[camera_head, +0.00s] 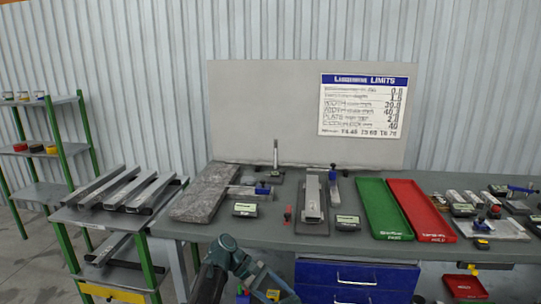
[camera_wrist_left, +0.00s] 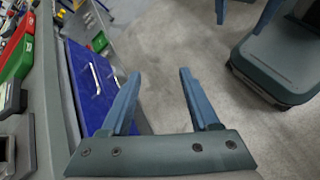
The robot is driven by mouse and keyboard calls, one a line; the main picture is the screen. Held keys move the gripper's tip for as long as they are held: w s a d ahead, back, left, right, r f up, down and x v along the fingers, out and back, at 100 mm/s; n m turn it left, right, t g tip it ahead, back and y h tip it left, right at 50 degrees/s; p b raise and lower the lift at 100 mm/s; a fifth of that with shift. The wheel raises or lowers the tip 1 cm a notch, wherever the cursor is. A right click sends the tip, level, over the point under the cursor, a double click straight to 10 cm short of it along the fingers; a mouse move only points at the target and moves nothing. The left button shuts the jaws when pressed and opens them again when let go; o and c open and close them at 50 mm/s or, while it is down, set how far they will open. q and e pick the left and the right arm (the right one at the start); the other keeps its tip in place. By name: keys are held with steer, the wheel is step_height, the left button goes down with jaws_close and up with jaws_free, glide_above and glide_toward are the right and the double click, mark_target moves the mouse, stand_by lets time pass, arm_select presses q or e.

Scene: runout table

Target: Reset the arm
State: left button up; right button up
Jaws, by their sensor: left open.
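My left arm (camera_head: 232,262) shows at the bottom of the head view, bent in front of the table's front edge. Bare grey floor lies beyond the fingers. The blue drawer front lies to their left in that view. My right gripper does not show clearly in either view.
The grey table (camera_head: 272,232) carries a stone slab (camera_head: 203,192), a green tray (camera_head: 383,208), a red tray (camera_head: 421,209) and several gauges. Blue drawers (camera_head: 350,275) with handles are below it. A green-framed rack (camera_head: 150,262) with metal bars stands at left. A limits sign (camera_head: 363,105) hangs behind.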

arm_select(q)
steer(key=s+a+f+m+t+y+p, duration=0.1)
steer(key=s+a+m+y, duration=0.3)
steer(key=s, duration=0.4)
steer(key=s+a+f+m+t+y+p, duration=0.1)
steer(key=s+a+m+y+p, duration=0.3)
steer(key=s+m+y, duration=0.3)
steer(key=shift+s+a+m+t, duration=0.4)
steer(key=shift+s+a+m, duration=0.25)
steer(key=shift+m, duration=0.25)
steer(key=shift+f, duration=0.1)
